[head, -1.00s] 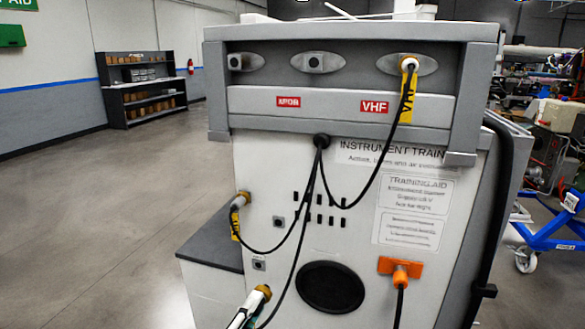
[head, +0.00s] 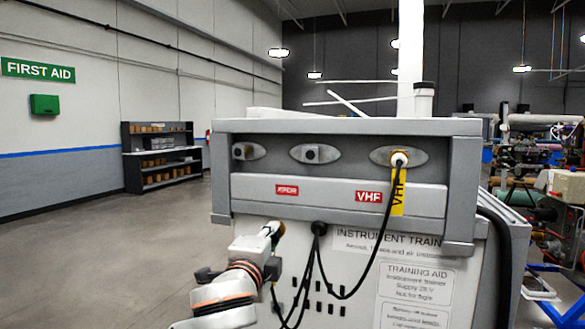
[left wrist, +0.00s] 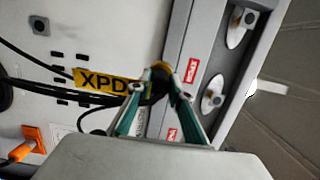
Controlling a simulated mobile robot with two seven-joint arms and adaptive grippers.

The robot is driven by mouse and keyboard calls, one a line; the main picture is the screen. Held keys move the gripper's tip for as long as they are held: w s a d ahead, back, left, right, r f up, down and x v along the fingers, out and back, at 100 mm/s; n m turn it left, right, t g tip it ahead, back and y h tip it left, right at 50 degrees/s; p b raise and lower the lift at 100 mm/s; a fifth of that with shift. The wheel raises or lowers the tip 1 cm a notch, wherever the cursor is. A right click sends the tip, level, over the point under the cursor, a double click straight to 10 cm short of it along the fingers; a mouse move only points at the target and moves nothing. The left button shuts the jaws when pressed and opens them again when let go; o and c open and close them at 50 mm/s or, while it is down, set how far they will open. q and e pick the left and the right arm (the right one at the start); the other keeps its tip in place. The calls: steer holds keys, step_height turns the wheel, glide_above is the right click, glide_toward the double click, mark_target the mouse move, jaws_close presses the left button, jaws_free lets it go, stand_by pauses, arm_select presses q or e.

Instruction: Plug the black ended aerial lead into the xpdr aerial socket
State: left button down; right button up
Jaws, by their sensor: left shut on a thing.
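My left gripper (head: 273,232) is raised in front of the panel, below the red XPDR label (head: 287,190). In the left wrist view the gripper (left wrist: 160,72) is shut on the aerial lead's end (left wrist: 159,88), which looks black. A yellow tag (left wrist: 98,80) reading "XPD" hangs beside it, partly hidden by a finger. The held end is apart from the sockets. The left socket (head: 250,152) and middle socket (head: 318,153) are empty; the XPDR label lies below and between them. My right gripper is not in view.
A yellow-tagged lead (head: 399,165) is plugged into the right socket above the VHF label (head: 368,197). Black cables run from a round grommet (head: 319,229). An orange plug (left wrist: 22,148) sits low on the panel. Shelves (head: 160,155) stand far back left.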

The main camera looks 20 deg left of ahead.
arm_select(q)
steer(key=d+r+m+h+p, duration=0.1)
steer(key=d+r+m+h, duration=0.3)
steer(key=r, duration=1.3)
steer(key=shift+w+d+r+n+y, duration=0.1)
steer(key=shift+w+d+n+y, duration=0.2)
steer(key=shift+w, duration=0.35)
steer(key=shift+w+d+f+n+y, duration=0.1)
steer(key=shift+w+d+n, duration=0.05)
steer(key=shift+w+n, duration=0.4)
steer(key=shift+w+d+r+n+y, duration=0.1)
steer(key=shift+w+d+n+y, duration=0.15)
steer(key=shift+w, duration=0.45)
steer(key=shift+w, duration=0.75)
steer(key=shift+w+r, duration=0.1)
steer(key=shift+w, duration=0.1)
